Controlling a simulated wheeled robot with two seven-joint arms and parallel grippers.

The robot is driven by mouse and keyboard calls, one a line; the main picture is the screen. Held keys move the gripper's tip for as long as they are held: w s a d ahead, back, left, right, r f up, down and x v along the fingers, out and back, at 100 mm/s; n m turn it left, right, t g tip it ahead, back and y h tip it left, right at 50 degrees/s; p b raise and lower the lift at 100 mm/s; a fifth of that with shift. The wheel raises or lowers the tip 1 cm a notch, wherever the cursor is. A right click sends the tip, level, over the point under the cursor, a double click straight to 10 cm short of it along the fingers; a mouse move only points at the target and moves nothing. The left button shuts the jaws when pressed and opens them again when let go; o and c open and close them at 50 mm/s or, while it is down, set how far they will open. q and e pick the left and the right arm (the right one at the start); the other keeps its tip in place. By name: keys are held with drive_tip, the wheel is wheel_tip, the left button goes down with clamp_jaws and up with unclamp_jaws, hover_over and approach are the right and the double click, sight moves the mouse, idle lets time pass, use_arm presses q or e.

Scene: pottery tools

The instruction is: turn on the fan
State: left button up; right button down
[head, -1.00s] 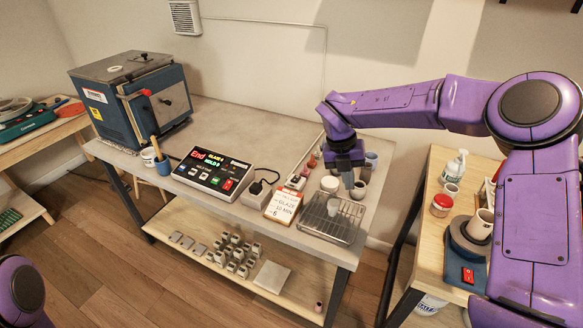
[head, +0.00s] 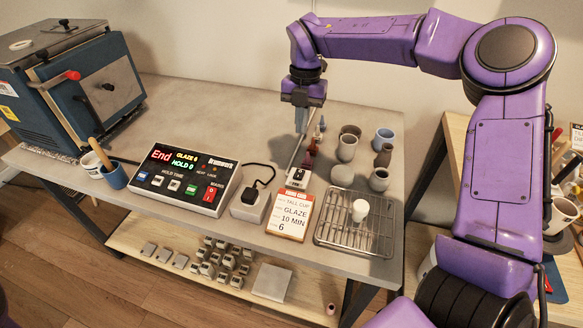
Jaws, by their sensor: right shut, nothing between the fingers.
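The fan is not in view now. A small white box with a dark rocker switch (head: 299,176) sits on the grey table, and a thin pale strip runs from it toward the wall. My right gripper (head: 301,131) is shut and empty, pointing down behind the switch box and beside the strip. Small reddish and blue pieces (head: 311,150) stand just right of the strip, close to the gripper. I cannot tell whether the fingertips touch anything. My left gripper is not in view.
Several cups (head: 347,148) stand right of the gripper. A glaze card (head: 293,212), a plug block (head: 250,203) and a control panel (head: 188,176) are at the front. A kiln (head: 75,85) stands left; the table behind the panel is clear.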

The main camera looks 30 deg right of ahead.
drive_tip(key=shift+w+f, duration=0.1)
drive_tip(key=shift+w, duration=0.05)
drive_tip(key=p, duration=0.4)
approach(298, 176)
drive_tip(key=f, duration=0.5)
drive_tip(key=shift+s+a+f, duration=0.25)
drive_tip(key=shift+f, duration=0.7)
